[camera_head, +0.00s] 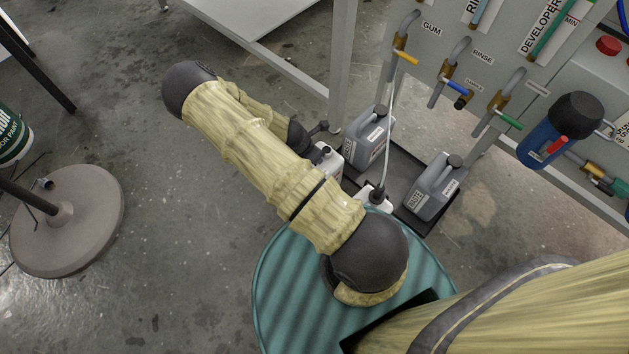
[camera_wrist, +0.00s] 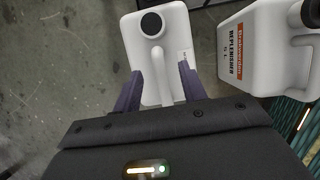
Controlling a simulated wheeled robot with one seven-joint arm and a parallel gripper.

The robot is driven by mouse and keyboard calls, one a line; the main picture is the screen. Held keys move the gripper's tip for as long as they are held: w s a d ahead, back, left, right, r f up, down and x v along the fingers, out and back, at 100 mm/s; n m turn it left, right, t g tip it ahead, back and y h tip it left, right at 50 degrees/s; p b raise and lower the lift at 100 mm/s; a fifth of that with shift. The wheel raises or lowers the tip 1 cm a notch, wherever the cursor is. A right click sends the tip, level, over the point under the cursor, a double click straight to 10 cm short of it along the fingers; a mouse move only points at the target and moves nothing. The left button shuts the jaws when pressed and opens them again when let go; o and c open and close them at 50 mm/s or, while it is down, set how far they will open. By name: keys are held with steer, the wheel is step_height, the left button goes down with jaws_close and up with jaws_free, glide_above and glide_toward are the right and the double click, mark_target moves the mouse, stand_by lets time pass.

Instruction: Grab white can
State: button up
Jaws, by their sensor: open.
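A white can (camera_wrist: 168,48) with a black cap stands upright below my gripper in the wrist view. Its narrow handle runs from near the cap back toward my gripper. My gripper (camera_wrist: 160,76) is open, with one purple finger on each side of the handle. Whether the fingers touch the can is unclear. A second white can (camera_wrist: 260,50) with a red and white "REPLENISHER" label stands to the right. In the head view, one white can (camera_head: 329,164) shows partly behind my arm, and another white can (camera_head: 374,196) with a hose stands nearer; my gripper is mostly hidden there.
Two grey cans (camera_head: 368,142) (camera_head: 434,186) stand on a dark tray beside the white cans. A panel (camera_head: 425,55) with labelled valves rises behind them. A metal frame leg (camera_head: 342,60) stands close by. The concrete floor at left is mostly open, with a round stand base (camera_head: 85,225).

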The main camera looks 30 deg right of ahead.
mark_target(332, 164)
steer(key=shift+s+d, duration=0.1)
steer(key=b+x, duration=0.3)
steer(key=x, duration=0.2)
steer(key=shift+f, duration=0.2)
steer(key=shift+w, duration=0.2)
stand_by(0.3)
jaws_close()
